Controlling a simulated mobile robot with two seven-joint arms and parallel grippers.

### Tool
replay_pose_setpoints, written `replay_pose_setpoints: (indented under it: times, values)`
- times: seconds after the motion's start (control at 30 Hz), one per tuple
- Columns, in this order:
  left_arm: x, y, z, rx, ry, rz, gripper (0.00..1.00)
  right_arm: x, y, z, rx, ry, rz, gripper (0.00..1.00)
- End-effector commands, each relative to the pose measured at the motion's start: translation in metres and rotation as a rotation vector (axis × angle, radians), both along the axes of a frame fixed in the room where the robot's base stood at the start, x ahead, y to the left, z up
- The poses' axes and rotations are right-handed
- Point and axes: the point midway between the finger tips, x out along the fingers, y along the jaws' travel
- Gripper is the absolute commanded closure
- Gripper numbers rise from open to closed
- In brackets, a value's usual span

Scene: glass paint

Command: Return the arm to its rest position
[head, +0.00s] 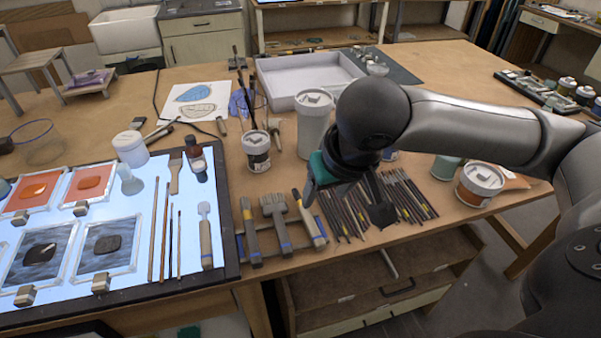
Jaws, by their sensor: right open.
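My right arm (470,125) comes in from the right edge and reaches across the right half of the table. My right gripper (346,207) points down over the row of brushes and pencils (407,195). Its two dark fingers are spread apart, with nothing seen between them. The wrist hides part of the white canister (313,130) and things behind it. My left gripper is not in view.
A lit panel (140,285) with framed glass pieces lies at left. Bare tabletop shows at back right.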

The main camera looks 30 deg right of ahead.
Motion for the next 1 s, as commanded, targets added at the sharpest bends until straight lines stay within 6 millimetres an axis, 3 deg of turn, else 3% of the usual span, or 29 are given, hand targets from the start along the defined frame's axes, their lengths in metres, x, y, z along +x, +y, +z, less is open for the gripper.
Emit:
replay_pose_setpoints:
  times: [0.2,0.33,0.7,0.83,1.0]
  values:
    - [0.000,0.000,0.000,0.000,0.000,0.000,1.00,-0.001,0.002,0.000,0.002,0.001,0.007,0.39]
    - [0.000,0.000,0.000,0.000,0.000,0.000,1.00,0.000,0.017,-0.010,0.015,-0.003,0.073,0.39]
    - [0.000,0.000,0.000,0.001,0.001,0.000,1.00,-0.008,0.098,-0.064,0.112,-0.082,0.382,0.39]
    - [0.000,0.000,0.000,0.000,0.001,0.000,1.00,-0.017,0.111,-0.082,0.128,-0.106,0.416,0.39]
    - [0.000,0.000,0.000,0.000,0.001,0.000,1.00,-0.037,0.112,-0.111,0.115,-0.100,0.411,0.39]
